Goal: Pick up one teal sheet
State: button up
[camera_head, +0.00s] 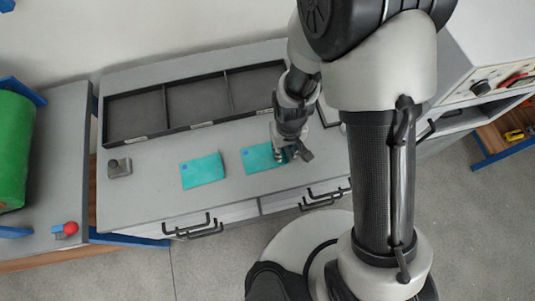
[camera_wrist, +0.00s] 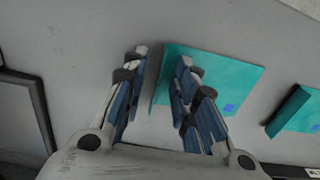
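Two teal rectangles lie flat on the grey bench, each with a small blue mark at a corner. The left teal sheet or stack (camera_head: 202,171) is clear of my gripper; its near part shows at the right edge of the wrist view (camera_wrist: 303,112), with a visible thick side. The right teal sheet (camera_head: 256,159) has my gripper (camera_head: 295,154) at its right end. In the wrist view, my gripper (camera_wrist: 162,58) is open, with the edge of this teal sheet (camera_wrist: 225,75) between its fingers. One finger overlaps the sheet, the other is outside it. I cannot tell whether they touch.
A dark three-compartment tray (camera_head: 150,135) stands along the back of the bench (camera_head: 140,200). A small grey metal block (camera_head: 119,168) sits at the left. Drawer handles (camera_head: 199,229) stick out at the front. A green roll (camera_head: 12,150) and a red knob (camera_head: 70,228) are far left.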

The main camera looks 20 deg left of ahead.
jog(key=shift+c, duration=0.2)
grip_shut()
jog(key=shift+r, duration=0.1)
